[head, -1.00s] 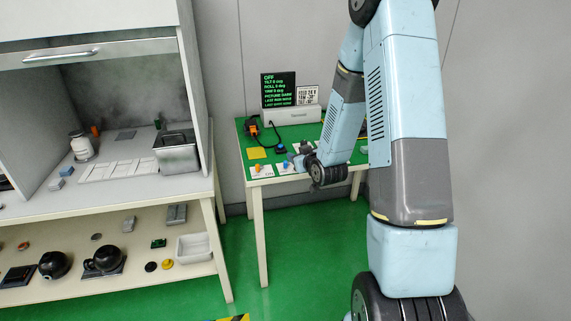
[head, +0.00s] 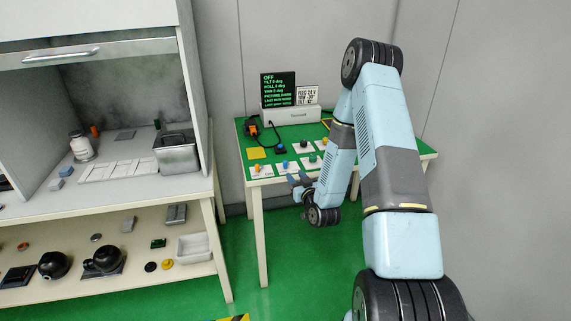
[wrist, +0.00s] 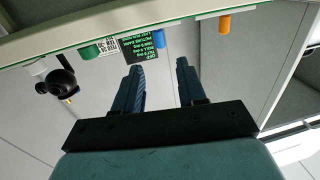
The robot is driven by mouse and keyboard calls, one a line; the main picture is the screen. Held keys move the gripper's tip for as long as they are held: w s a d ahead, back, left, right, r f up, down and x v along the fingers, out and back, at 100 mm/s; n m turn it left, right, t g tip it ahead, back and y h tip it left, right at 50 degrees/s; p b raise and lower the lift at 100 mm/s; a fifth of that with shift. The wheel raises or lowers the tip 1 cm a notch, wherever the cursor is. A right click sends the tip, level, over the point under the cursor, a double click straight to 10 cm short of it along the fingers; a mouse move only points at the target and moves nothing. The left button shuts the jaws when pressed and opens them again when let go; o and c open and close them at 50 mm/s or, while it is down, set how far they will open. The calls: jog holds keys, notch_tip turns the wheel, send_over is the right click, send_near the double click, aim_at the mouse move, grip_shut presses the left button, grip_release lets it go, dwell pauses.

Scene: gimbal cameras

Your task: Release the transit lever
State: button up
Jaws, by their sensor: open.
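On the front part of the green-topped table, small coloured levers or knobs stand on white cards: an orange one (head: 257,167), a blue one (head: 285,163) and a green one (head: 312,157). I cannot tell which is the transit lever. The wrist view shows the orange (wrist: 225,23), blue (wrist: 160,38) and green (wrist: 90,52) ones at the table edge, with a dark rounded device (wrist: 62,82), perhaps the gimbal camera, at left. My gripper (head: 296,184) is in front of the table's front edge, apart from the levers. Its fingers (wrist: 160,85) are apart and empty.
A black display with green text (head: 279,90) reads OFF behind a white box (head: 292,117). My arm hides part of the table's right side. A bench with a hood (head: 100,205) stands left; green floor is clear between.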

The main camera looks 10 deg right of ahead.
aim_at(286, 164)
jog(key=w, duration=0.3)
jog(key=w+a, duration=0.1)
jog(key=w, duration=0.7)
jog(key=shift+a, duration=0.3)
grip_shut()
